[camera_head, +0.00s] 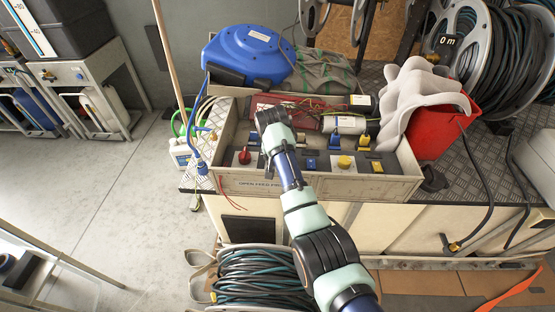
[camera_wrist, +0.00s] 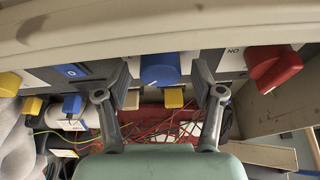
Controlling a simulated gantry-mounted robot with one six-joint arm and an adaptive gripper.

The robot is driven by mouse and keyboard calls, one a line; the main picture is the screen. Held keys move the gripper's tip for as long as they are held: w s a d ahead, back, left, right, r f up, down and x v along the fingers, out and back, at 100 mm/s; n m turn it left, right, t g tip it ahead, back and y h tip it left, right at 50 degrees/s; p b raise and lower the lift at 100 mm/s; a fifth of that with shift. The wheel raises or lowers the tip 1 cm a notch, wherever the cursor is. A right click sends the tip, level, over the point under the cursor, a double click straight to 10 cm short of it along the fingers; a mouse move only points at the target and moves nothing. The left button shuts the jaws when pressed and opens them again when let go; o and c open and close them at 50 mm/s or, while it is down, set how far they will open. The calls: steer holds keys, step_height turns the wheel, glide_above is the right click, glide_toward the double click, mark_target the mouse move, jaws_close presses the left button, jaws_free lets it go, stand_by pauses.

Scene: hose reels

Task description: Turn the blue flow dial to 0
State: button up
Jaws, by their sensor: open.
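The blue flow dial (camera_wrist: 160,68) is in the upper middle of the wrist view, a round knob with a white pointer mark on its near side. My gripper (camera_wrist: 160,78) is open, with one finger on each side of the dial. Small gaps seem to show beside the dial; I cannot tell whether a finger touches it. In the head view my gripper and forearm hide the dial. The dial's scale is not readable, so its setting cannot be told.
A red knob (camera_wrist: 273,67) sits right of the dial; a blue switch (camera_wrist: 72,71) marked 0 sits left. These belong to an open control box (camera_head: 228,184). Red wires (camera_wrist: 150,123) lie loose inside it. A blue reel (camera_head: 250,54) and red bucket (camera_head: 436,130) stand behind and right.

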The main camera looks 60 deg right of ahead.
steer(key=c, duration=1.1)
steer(key=shift+r+p, duration=0.1)
steer(key=shift+p, duration=0.2)
steer(key=shift+c, duration=0.2)
steer(key=shift+r+p, duration=0.1)
steer(key=shift+p, duration=0.25)
steer(key=shift+r+n+p, duration=0.15)
steer(key=shift+n+p, duration=0.55)
steer(key=shift+p, duration=0.45)
steer(key=n+t+p, duration=0.1)
steer(key=n+p, duration=0.1)
steer(key=p, duration=0.1)
steer(key=shift+s+y+p, duration=0.1)
steer(key=shift+y+p, duration=0.25)
steer(key=shift+y, duration=0.05)
steer(key=n, duration=0.1)
steer(key=n+p, duration=0.1)
steer(key=n+t, duration=0.1)
steer(key=shift+d+f+n+y+p, duration=0.1)
steer(key=shift+f+n+y+p, duration=0.2)
steer(key=shift+y+p, duration=0.1)
steer(key=shift+n+t+y, duration=0.3)
steer(key=shift+n+y, duration=0.2)
steer(key=shift+n, duration=0.9)
